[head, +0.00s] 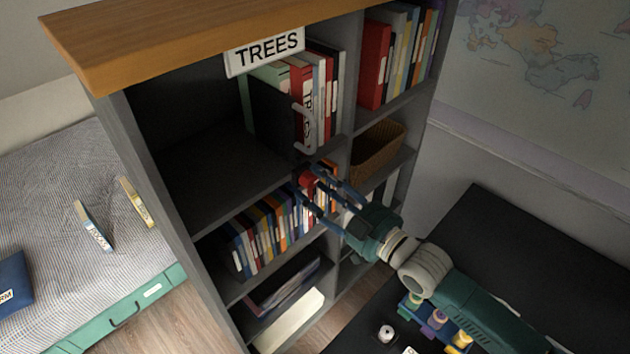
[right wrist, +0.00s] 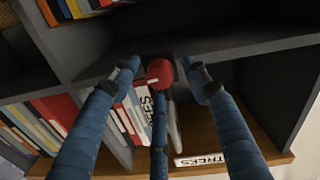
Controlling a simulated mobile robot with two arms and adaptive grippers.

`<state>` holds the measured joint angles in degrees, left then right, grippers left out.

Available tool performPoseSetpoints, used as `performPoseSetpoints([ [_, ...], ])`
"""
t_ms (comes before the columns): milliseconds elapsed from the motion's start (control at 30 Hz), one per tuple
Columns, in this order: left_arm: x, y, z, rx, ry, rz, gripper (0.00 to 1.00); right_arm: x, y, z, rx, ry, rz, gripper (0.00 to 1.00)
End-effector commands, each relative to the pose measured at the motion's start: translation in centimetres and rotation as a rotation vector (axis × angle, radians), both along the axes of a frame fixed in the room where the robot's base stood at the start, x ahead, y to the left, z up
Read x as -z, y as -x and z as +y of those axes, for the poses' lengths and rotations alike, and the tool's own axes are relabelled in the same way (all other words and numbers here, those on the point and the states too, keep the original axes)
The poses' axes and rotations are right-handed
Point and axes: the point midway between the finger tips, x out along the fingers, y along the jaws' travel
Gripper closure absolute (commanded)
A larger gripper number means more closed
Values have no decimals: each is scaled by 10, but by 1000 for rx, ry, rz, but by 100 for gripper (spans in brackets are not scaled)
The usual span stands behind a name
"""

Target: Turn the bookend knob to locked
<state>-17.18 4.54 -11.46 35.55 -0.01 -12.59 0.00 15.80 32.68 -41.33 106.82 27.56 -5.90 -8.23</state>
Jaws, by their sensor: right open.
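The red round knob (right wrist: 160,72) shows in the right wrist view, at the base of the books marked TREES. It also shows in the head view (head: 305,180), partly hidden by my fingers. The black bookend (head: 275,118) stands upright beside the books, with a curved grey handle at its edge. My right gripper (head: 309,184) is open, with its blue fingers spread around the knob. In the right wrist view the fingertips (right wrist: 163,76) are on either side of and below the knob; whether they touch it I cannot tell. My left gripper is not in view.
The grey bookcase (head: 150,150) has a wooden top (head: 170,35) and a TREES sign (head: 264,51). A row of books (head: 265,235) fills the shelf below. A wicker basket (head: 378,150) sits right. A black desk (head: 500,250) lies under my right arm.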

Motion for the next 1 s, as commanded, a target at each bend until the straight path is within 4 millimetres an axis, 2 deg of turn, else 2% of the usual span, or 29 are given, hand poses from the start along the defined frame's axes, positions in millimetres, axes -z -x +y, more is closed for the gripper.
performPoseSetpoints([
  [133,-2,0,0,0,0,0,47,-1,-7,7,0,-1,-1,54],
  [400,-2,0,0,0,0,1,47,0,-8,7,0,1,-1,54],
  [467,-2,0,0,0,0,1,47,0,-8,7,0,1,-1,64],
  [633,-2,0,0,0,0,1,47,0,-8,7,0,1,-1,98],
  [1000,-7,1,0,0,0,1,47,1,-7,7,0,-65,66,99],
])
